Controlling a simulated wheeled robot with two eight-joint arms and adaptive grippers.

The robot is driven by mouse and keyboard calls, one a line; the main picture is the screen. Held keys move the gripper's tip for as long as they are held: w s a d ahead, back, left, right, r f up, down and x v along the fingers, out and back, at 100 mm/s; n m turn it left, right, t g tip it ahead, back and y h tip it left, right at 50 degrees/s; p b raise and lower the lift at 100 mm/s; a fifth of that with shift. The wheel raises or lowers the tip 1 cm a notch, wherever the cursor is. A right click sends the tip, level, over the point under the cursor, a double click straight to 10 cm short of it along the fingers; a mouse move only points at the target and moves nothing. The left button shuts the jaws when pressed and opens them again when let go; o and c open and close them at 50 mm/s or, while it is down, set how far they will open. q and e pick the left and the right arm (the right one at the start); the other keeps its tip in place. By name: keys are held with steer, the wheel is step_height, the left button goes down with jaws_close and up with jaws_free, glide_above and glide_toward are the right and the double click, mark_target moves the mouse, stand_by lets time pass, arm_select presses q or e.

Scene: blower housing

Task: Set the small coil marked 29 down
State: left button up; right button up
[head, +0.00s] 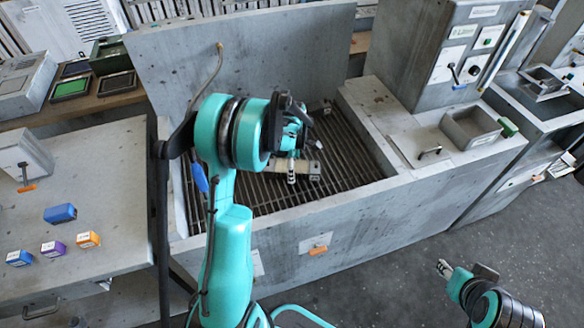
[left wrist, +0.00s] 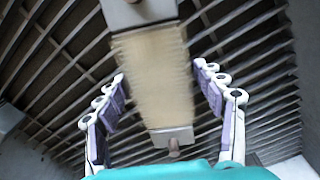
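A beige coil with grey metal ends (left wrist: 152,75) lies above or on the slatted grate in the left wrist view, between the two fingers of my left gripper (left wrist: 165,95). Gaps show between the fingers and the coil's sides, so the gripper looks open around it. In the head view the coil (head: 303,168) shows partly behind my left gripper (head: 292,165), over the grate. No number is readable on it. I cannot tell whether it rests on the slats. My right gripper (head: 455,272) is at the lower right, away from the coil; its opening is unclear.
The slatted grate (head: 345,150) sits in a grey walled basin, with a tall panel behind it. A left bench (head: 95,205) holds blue, purple and orange blocks. A control cabinet (head: 440,55) and an open grey box (head: 470,128) stand at right. Open floor lies at lower right.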

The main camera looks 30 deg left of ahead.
arm_select(q)
steer(key=shift+r, duration=0.1)
steer(key=shift+r, duration=0.35)
step_height(320, 180, up, 11)
steer(key=p, duration=0.4)
steer(key=s+d+r+m+t, duration=0.3)
steer(key=s+d+r+m, duration=0.4)
steer(key=d+r+m, duration=0.25)
steer(key=s+d+m+t, duration=0.4)
steer(key=s+d+m, duration=0.2)
steer(key=s+m, duration=0.5)
steer(key=m, duration=0.3)
steer(key=shift+s+d, duration=0.2)
steer(key=shift+s, duration=0.05)
steer(key=shift+f, duration=0.1)
